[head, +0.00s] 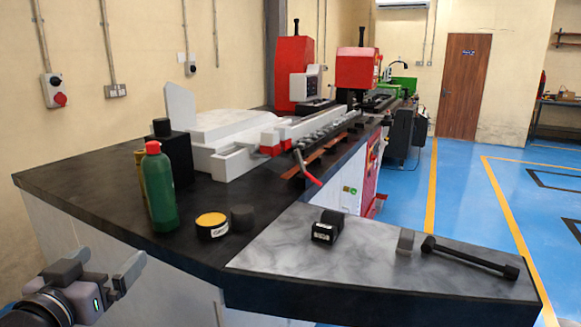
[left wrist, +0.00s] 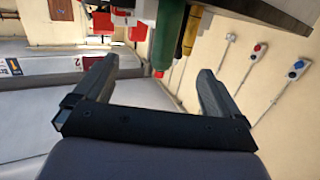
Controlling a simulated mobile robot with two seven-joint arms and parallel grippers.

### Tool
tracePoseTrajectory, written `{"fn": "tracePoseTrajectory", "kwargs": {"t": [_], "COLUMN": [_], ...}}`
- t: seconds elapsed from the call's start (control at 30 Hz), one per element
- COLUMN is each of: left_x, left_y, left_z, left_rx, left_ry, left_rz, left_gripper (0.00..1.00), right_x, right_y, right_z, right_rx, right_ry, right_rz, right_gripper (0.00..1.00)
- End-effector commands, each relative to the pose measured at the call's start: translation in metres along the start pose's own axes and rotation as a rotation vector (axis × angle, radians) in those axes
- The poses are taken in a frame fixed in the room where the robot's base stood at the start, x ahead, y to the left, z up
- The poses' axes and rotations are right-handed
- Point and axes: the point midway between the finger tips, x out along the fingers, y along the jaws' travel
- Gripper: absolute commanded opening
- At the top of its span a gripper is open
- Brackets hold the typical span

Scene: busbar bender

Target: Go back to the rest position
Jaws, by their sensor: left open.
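My left gripper (head: 106,272) is at the lower left of the head view, in front of and below the near edge of the dark worktop. Its two fingers are apart and nothing is between them. In the left wrist view the open fingers (left wrist: 152,90) also show, empty. The busbar bender, a white and red machine (head: 240,130), stands on the worktop beyond the gripper. My right gripper is in neither view.
A black block (head: 326,228) and a black-handled tool (head: 470,257) lie on the grey marbled surface (head: 380,268). Blue floor (head: 460,190) is clear at right.

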Motion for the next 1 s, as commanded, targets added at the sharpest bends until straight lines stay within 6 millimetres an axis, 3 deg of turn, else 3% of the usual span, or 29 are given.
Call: {"fn": "tracePoseTrajectory", "kwargs": {"t": [0.03,0.13,0.23,0.4,0.5,0.6,0.7,1.0], "left_x": [0.004,0.004,-0.007,-0.056,-0.090,-0.116,-0.132,-0.136], "left_y": [0.006,0.021,0.039,0.077,0.096,0.109,0.117,0.120], "left_z": [0.028,0.084,0.150,0.257,0.301,0.329,0.342,0.347], "left_rx": [0.003,0.019,0.035,0.059,0.067,0.072,0.073,0.075], "left_ry": [-0.052,-0.140,-0.237,-0.392,-0.457,-0.499,-0.520,-0.525], "left_rz": [0.014,0.045,0.083,0.158,0.196,0.223,0.239,0.244], "left_gripper": [0.98,0.98,0.98,0.98,0.98,0.98,0.98,0.98], "right_x": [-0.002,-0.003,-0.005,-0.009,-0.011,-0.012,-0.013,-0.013], "right_y": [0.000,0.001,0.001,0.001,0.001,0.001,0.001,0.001], "right_z": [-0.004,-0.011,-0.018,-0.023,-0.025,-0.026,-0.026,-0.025], "right_rx": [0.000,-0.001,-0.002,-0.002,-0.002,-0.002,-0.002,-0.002], "right_ry": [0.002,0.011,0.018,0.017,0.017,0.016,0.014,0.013], "right_rz": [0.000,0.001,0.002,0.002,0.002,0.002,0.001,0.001], "right_gripper": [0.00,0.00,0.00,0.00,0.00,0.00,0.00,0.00]}}
